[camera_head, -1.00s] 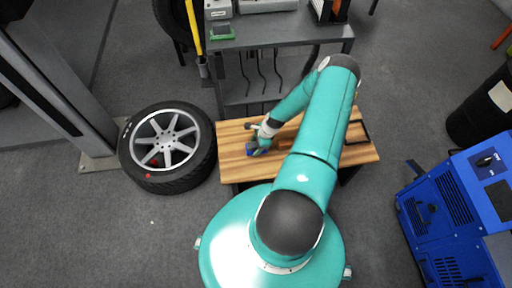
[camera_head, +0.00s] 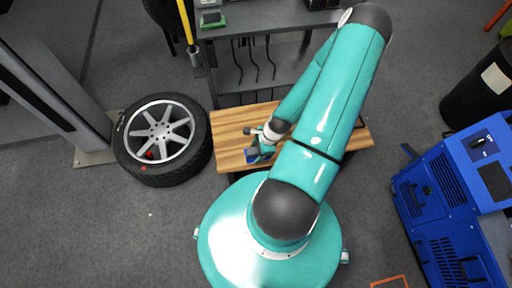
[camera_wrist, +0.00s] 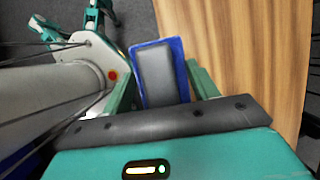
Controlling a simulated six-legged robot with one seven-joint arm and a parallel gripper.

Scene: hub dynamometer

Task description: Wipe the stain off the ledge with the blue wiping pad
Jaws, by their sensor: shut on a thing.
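The wooden ledge (camera_head: 232,134) is a striped light-brown board in front of the grey shelf. My gripper (camera_head: 260,149) is at its near left part. It is shut on the blue wiping pad (camera_head: 252,157), which has a grey block on top. In the wrist view the blue pad (camera_wrist: 177,50) sits between the two green fingers of my gripper (camera_wrist: 160,82). There the pad lies at the border of the wood (camera_wrist: 235,45); whether it touches the wood I cannot tell. I see no stain; my arm hides part of the ledge.
A wheel with a tyre (camera_head: 198,128) lies left of the ledge. A grey shelf (camera_head: 235,45) with hanging hooks stands behind it. A blue machine (camera_head: 440,190) and a black bin (camera_head: 475,95) stand at the right. Grey floor is clear at the lower left.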

